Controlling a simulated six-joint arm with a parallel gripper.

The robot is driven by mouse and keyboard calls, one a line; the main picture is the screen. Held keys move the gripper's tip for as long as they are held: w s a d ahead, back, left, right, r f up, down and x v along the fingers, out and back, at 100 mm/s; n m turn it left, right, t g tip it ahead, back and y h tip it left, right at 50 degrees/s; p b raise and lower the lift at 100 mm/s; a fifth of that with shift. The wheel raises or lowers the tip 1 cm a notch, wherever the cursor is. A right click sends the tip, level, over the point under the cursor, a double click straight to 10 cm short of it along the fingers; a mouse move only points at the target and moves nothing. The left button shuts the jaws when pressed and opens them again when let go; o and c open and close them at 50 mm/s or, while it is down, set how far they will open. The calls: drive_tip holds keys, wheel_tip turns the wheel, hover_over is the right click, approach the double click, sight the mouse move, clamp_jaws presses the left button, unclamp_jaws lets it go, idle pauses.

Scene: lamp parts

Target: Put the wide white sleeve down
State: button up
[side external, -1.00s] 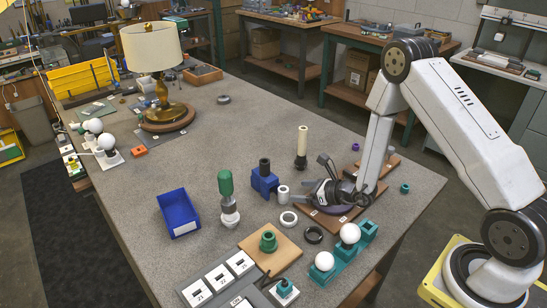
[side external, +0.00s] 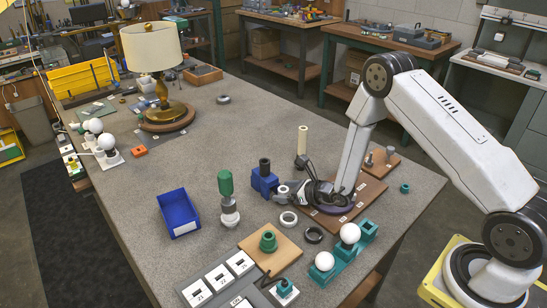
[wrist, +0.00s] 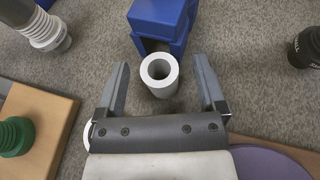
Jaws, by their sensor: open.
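The wide white sleeve (wrist: 160,74) is a short, thick-walled tube. In the wrist view it stands upright on the grey bench, between my gripper's two spread fingers, with a gap on each side. My gripper (wrist: 163,88) is open and low over the bench. In the side view the sleeve (side external: 283,190) shows at the tips of my gripper (side external: 285,193), partly hidden by it. A blue stepped block (wrist: 162,22) is just beyond the sleeve.
A white ring (side external: 289,218) and a black ring (side external: 314,235) lie near my gripper. A green-handled tool (side external: 227,195) stands to the left. A blue bin (side external: 179,213) is farther left. A tall cream tube (side external: 302,140) stands behind. Bare bench lies beyond the blue block.

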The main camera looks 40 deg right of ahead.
sight(286, 190)
idle(0.5)
clamp_jaws()
drive_tip(key=shift+r, duration=0.1)
drive_tip(key=shift+r, duration=4.9)
